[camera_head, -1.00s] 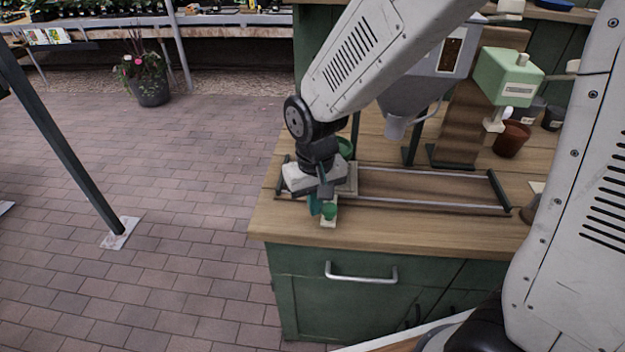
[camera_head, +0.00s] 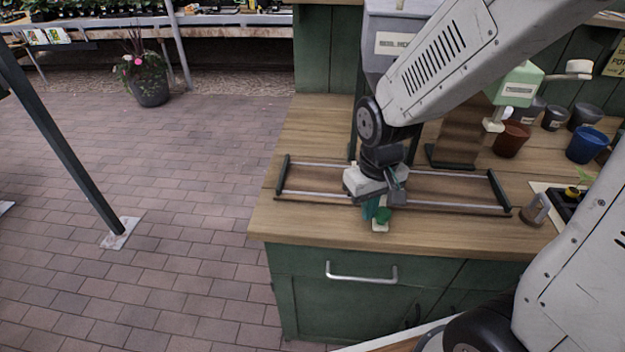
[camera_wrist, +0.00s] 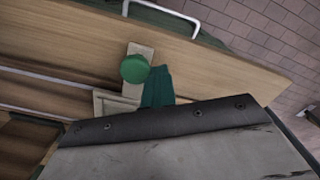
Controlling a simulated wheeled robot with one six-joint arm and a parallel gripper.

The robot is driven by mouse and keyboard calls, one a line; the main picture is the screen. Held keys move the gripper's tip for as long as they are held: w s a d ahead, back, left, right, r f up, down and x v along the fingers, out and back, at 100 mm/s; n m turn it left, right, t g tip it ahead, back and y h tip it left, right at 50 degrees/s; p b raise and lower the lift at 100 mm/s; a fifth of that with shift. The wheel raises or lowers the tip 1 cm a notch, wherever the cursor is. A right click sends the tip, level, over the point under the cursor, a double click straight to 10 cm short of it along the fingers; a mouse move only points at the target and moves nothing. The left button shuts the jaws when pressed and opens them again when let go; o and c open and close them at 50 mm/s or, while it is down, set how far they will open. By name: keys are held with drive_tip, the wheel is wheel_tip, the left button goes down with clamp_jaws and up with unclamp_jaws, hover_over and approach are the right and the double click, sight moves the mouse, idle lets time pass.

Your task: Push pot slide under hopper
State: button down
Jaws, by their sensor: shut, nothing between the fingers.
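The pot slide is a pale plate (camera_wrist: 105,103) on two metal rails (camera_head: 312,193), with a pale front tab (camera_head: 380,227) and a round green knob (camera_head: 384,215). It stands near mid-rail. My gripper (camera_head: 371,209) is shut and empty, its teal fingers just left of the knob. In the wrist view the teal fingers (camera_wrist: 158,88) lie close beside the green knob (camera_wrist: 135,69); contact is hard to tell. The grey hopper (camera_head: 377,59) stands behind the rails, its spout hidden by my arm. The pot on the slide is hidden behind my wrist.
Dark end bars (camera_head: 283,174) close the rails at both sides. Right of them are a metal cup (camera_head: 535,209) and a black tray. A brown pot (camera_head: 511,140), a blue pot (camera_head: 585,146) and a green dispenser (camera_head: 517,85) stand behind. The rails' right part is clear.

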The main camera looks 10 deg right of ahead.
drive_tip(key=shift+s+d, duration=0.2)
drive_tip(key=shift+d, duration=0.35)
drive_tip(key=shift+w+a+r, duration=0.15)
drive_tip(key=shift+a+r, duration=0.05)
drive_tip(key=shift+r, duration=0.05)
drive_tip(key=shift+w+a+r, duration=0.1)
drive_tip(key=shift+a+r, duration=0.1)
drive_tip(key=shift+r, duration=0.55)
drive_tip(key=shift+a+r, duration=0.25)
drive_tip(key=shift+r, duration=0.5)
drive_tip(key=shift+w+a+r, duration=0.1)
drive_tip(key=shift+a+r, duration=0.1)
drive_tip(key=shift+r, duration=0.55)
drive_tip(key=s+d+r+m+t, duration=0.1)
drive_tip(key=s+d+r, duration=0.4)
drive_tip(key=s+r, duration=0.7)
drive_tip(key=shift+s+r+m, duration=0.15)
drive_tip(key=shift+s+m, duration=0.35)
drive_tip(key=shift+s, duration=0.45)
